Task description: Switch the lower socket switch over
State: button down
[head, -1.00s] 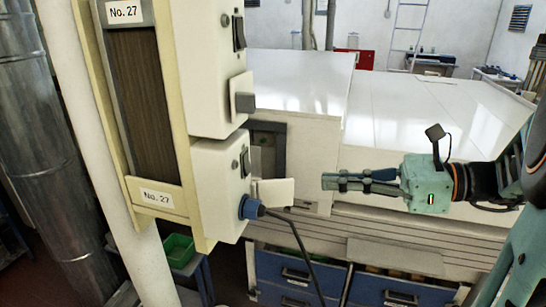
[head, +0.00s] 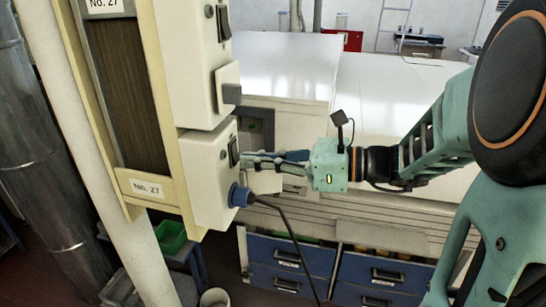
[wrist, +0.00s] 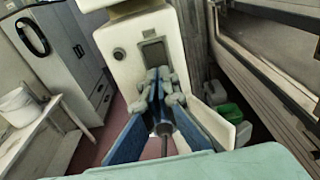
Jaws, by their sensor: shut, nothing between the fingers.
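The lower socket box (head: 207,180) is cream and hangs on the panel's right side. Its dark lower switch (head: 233,152) is on the upper part of its face. A blue plug (head: 239,196) with a dark cable sits below the switch, beside a raised pale flap (head: 265,183). My gripper (head: 246,158) is shut and empty, its fingertips right in front of the switch. In the wrist view, the switch (wrist: 154,52) shows just beyond the fingertips (wrist: 160,74), which cover its lower part. I cannot tell whether they touch it or which way the rocker is tilted.
A pale machine housing (head: 380,100) lies behind my arm. Blue drawers (head: 290,265) stand below. The plug's cable (head: 290,240) hangs down under my gripper.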

jog(key=shift+a, duration=0.2)
jog(key=shift+w+a+f+y+b, duration=0.1)
jog(key=shift+a+f+y+b, duration=0.3)
jog(key=shift+b, duration=0.45)
jog(key=shift+f+t+y, duration=0.1)
jog(key=shift+t+y, duration=0.2)
jog(key=shift+w, duration=0.1)
jog(key=shift+a, duration=0.1)
